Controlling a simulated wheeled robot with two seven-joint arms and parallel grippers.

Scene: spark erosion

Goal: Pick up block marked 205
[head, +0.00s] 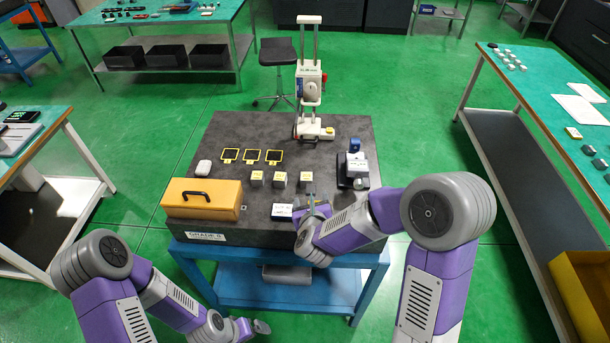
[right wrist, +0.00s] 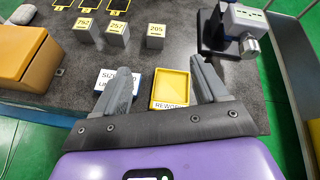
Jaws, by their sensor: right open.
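The block marked 205 (right wrist: 156,37) is a small grey block with a yellow label on top. It stands upright on the dark slab, at the right end of a row of similar blocks; it also shows in the head view (head: 305,180). My right gripper (right wrist: 166,78) is open and empty, its fingers pointing toward the row. The block lies beyond the fingertips, apart from them. In the head view my right gripper (head: 312,203) hangs over the slab's front edge. My left gripper (head: 258,328) is low at the front, away from the slab; its jaw opening is unclear.
Blocks marked 252 (right wrist: 84,29) and 257 (right wrist: 117,33) stand left of 205. A yellow REWORK tray (right wrist: 171,88) lies between my right fingers, a white-labelled box (right wrist: 104,78) beside it. A measuring device (head: 354,170) stands right, an orange case (head: 202,200) left, a white machine (head: 310,85) behind.

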